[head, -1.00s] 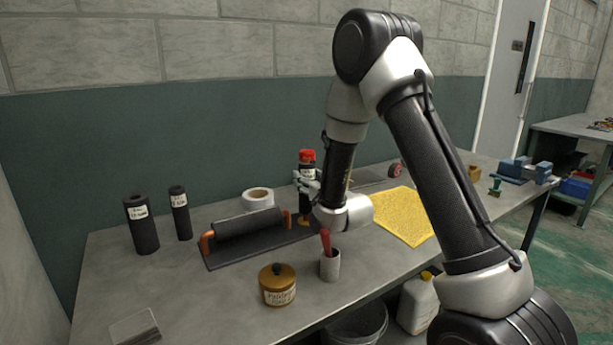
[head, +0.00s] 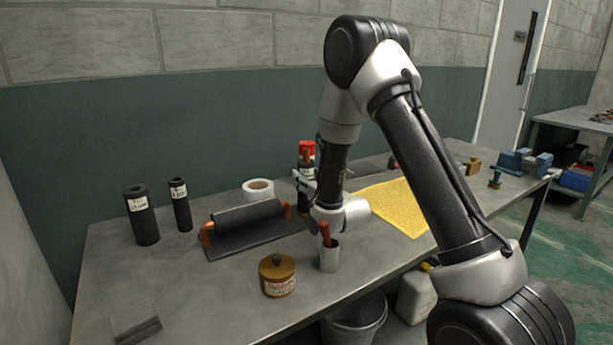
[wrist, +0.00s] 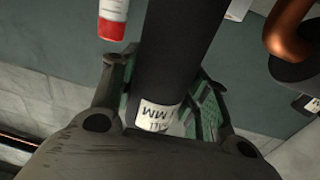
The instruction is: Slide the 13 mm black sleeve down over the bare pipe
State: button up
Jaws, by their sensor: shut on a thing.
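My gripper (wrist: 160,78) is shut on a black foam sleeve (wrist: 175,45), which stands between its fingers in the wrist view. A white label ending in "MM" shows upside down near the sleeve's end; its number is not readable. In the head view my gripper (head: 307,178) is at the back of the bench, by the right end of the black mat, and partly hides the sleeve. A copper pipe bend (wrist: 288,35) shows at the upper right of the wrist view, apart from the held sleeve. I cannot tell whether any pipe is inside the sleeve.
A red-capped can (head: 306,148) stands close behind my gripper. Two labelled black sleeves, one wide (head: 141,215) and one narrow (head: 180,205), stand at left. A tape roll (head: 258,187), brown pot (head: 277,275), cup (head: 330,257) and yellow cloth (head: 395,205) are nearby.

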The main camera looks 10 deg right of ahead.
jog(key=o, duration=1.2)
jog(key=shift+s+a+f, duration=0.2)
jog(key=shift+f, duration=0.15)
jog(key=s+d+r+m+g+h, duration=0.1)
jog(key=s+d+r+g, duration=0.3)
jog(key=s, duration=0.5)
jog(key=s+d+r+g+h, duration=0.2)
jog(key=s+d+r+g, duration=0.1)
jog(key=s+d+r, duration=0.4)
jog(key=s+d+r+g, duration=0.1)
jog(key=s+g, duration=0.1)
jog(key=s, duration=0.7)
jog(key=s+d+r+m+g, duration=0.1)
jog(key=s+g, duration=0.1)
jog(key=s, duration=0.7)
jog(key=s+d+r+g+h, duration=0.1)
jog(key=s+d+g, duration=0.1)
jog(key=s, duration=0.7)
jog(key=shift+s+m, duration=0.25)
jog(key=shift+m, duration=0.05)
